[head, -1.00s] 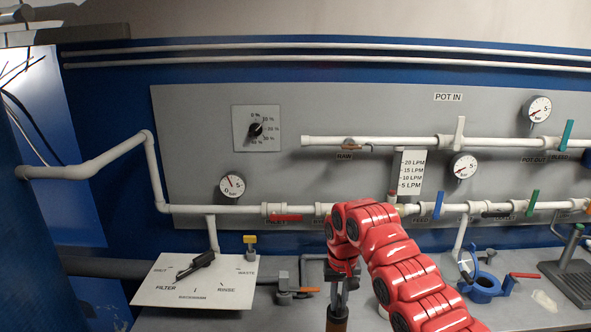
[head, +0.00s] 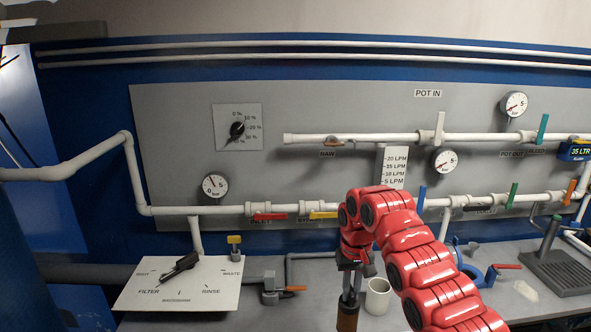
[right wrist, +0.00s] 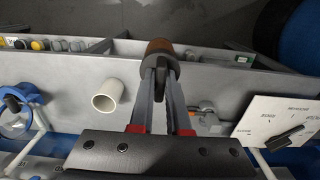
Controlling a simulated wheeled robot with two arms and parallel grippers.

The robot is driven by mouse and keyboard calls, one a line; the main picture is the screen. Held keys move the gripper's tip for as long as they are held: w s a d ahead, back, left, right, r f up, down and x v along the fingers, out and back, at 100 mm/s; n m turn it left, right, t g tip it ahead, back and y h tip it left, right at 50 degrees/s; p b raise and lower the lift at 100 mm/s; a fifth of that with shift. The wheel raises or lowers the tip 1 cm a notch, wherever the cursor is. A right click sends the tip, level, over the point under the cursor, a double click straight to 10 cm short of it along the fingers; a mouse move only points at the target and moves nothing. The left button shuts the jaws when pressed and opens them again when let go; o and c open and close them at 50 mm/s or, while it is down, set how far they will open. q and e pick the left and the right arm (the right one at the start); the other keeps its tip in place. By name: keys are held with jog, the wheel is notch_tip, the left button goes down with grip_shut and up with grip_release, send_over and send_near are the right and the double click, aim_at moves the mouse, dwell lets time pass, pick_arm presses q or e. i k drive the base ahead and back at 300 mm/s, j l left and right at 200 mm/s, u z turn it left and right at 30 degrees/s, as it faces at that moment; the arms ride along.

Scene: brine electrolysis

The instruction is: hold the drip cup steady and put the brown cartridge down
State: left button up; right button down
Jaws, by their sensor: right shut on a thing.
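My right gripper (head: 350,288) is shut on the brown cartridge (head: 347,316), which hangs below the fingers near the front of the grey bench. The right wrist view shows the fingertips (right wrist: 160,72) on the cartridge (right wrist: 158,47), near the bench's front edge; its lower end is hidden. A white cup (head: 377,297), which looks like the drip cup, stands upright on the bench just right of the gripper. It also shows in the right wrist view (right wrist: 107,96), apart from the fingers. No gripper holds it. My left gripper is out of view.
A white selector plate (head: 180,285) with a black handle lies left on the bench (head: 245,315). A small orange-handled valve (head: 275,290) stands between plate and cartridge. A blue fitting (head: 470,272) and a dark drain tray (head: 558,270) are at right. Pipes run behind.

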aim_at(376, 308)
jog(key=i+j, duration=0.2)
jog(key=i, duration=0.2)
jog(key=i+j, duration=0.15)
jog(key=i, duration=0.25)
jog(key=z, duration=0.4)
jog(key=i+j+z, duration=0.1)
jog(key=z, duration=0.3)
jog(key=i+j+z, duration=0.1)
jog(key=z, duration=0.3)
